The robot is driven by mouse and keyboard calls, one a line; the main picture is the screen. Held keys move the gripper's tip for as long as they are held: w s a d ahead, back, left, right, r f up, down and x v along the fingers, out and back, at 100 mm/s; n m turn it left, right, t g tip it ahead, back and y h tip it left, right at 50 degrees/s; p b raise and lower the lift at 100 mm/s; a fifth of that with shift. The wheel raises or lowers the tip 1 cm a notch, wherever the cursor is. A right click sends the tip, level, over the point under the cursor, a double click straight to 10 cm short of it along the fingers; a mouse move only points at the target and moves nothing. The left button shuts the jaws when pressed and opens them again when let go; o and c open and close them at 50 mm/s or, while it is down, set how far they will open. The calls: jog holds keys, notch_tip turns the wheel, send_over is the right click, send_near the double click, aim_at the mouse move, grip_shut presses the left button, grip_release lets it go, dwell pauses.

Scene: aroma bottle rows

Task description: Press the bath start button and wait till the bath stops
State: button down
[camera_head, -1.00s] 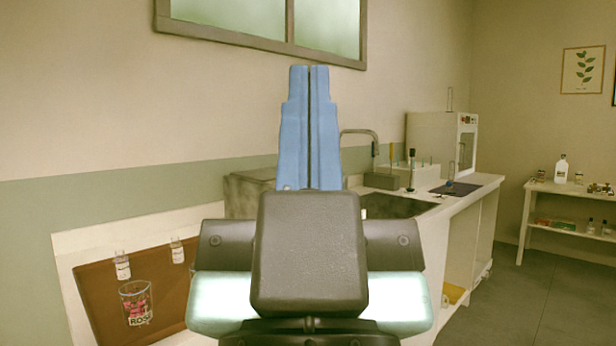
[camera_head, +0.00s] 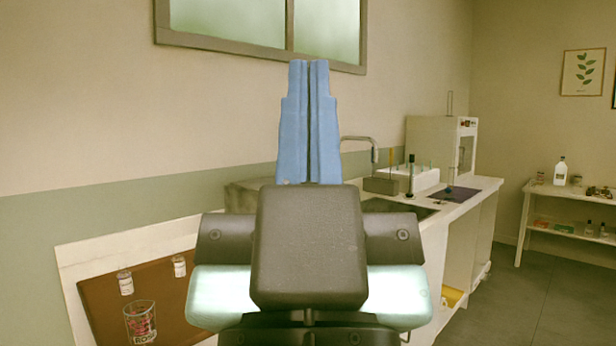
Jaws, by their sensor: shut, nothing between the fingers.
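My gripper (camera_head: 309,66) has two blue fingers, pressed together and pointing up in the middle of the view, with nothing between them. Its dark body hides much of the counter behind. No bath start button can be made out. A grey box-like unit (camera_head: 240,198) on the counter shows partly behind the gripper, to its left. A white block (camera_head: 424,177) with thin pieces standing in it is on the counter to the right. I cannot tell which of these, if any, is the bath. My gripper overlaps the grey unit in the picture; contact cannot be told.
A brown tray (camera_head: 98,292) at lower left holds two small white-labelled bottles and a glass (camera_head: 141,322) with pink contents. A sink (camera_head: 400,207) with a tap (camera_head: 374,148) is right of my gripper. A white cabinet (camera_head: 428,140) stands behind. Floor at right is clear.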

notch_tip(320, 180, up, 21)
jog(key=p, duration=1.8)
jog(key=shift+f, duration=0.2)
